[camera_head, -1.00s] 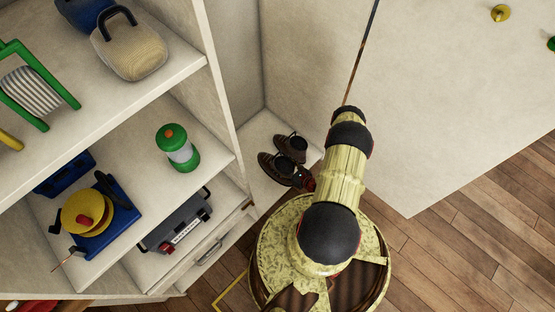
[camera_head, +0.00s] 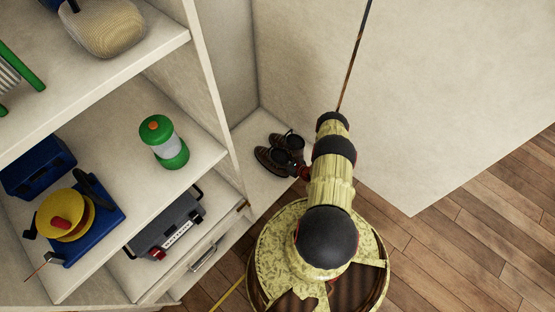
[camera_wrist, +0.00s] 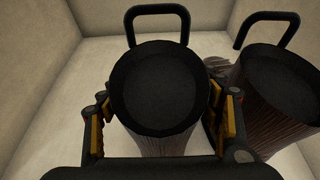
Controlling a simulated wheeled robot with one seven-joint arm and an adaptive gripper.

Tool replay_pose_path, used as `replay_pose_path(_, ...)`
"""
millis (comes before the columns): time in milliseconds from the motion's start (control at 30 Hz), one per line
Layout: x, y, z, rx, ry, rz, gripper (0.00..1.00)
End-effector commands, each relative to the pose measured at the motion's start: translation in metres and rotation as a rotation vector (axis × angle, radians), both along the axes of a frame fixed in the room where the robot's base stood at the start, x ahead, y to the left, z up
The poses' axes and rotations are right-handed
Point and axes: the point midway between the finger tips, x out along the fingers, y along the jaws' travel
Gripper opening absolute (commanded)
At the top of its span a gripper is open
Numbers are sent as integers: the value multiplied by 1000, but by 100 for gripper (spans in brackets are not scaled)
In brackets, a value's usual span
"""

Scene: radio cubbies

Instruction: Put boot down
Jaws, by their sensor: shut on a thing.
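A dark brown boot (camera_wrist: 158,88) with a black opening and a black pull loop stands between the fingers of my gripper (camera_wrist: 165,115) in the wrist view. The fingers, with orange-yellow inner parts, are shut on its sides. A second, similar boot (camera_wrist: 285,85) is close on the right. In the head view the pair shows as a nearer boot (camera_head: 272,160) and a farther boot (camera_head: 290,142), low in a pale cubby (camera_head: 252,135). My gripper (camera_head: 303,172) is mostly hidden by my arm there. The contact of the held boot's sole with the cubby floor is hidden.
A pale wall panel (camera_head: 420,110) rises right of the boots. Shelves on the left hold a green lantern (camera_head: 165,143), a blue and yellow device (camera_head: 75,218), a grey case (camera_head: 168,222) and a beige speaker (camera_head: 105,27). Wooden floor (camera_head: 470,200) is clear at right.

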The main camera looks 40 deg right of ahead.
Motion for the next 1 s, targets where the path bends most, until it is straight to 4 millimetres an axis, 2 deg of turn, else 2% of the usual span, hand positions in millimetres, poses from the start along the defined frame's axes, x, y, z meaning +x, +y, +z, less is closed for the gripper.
replay_pose_path(67, 2, -2, -7, -3, -4, -1, 3)
replay_pose_path(433, 1, -2, -9, -3, -3, -1, 3)
replay_pose_path(467, 1, -1, -9, -2, -1, 0, 66)
replay_pose_path(767, 1, -1, -9, -2, -1, 0, 83)
replay_pose_path(1000, 1, -1, -9, -2, -2, 0, 83)
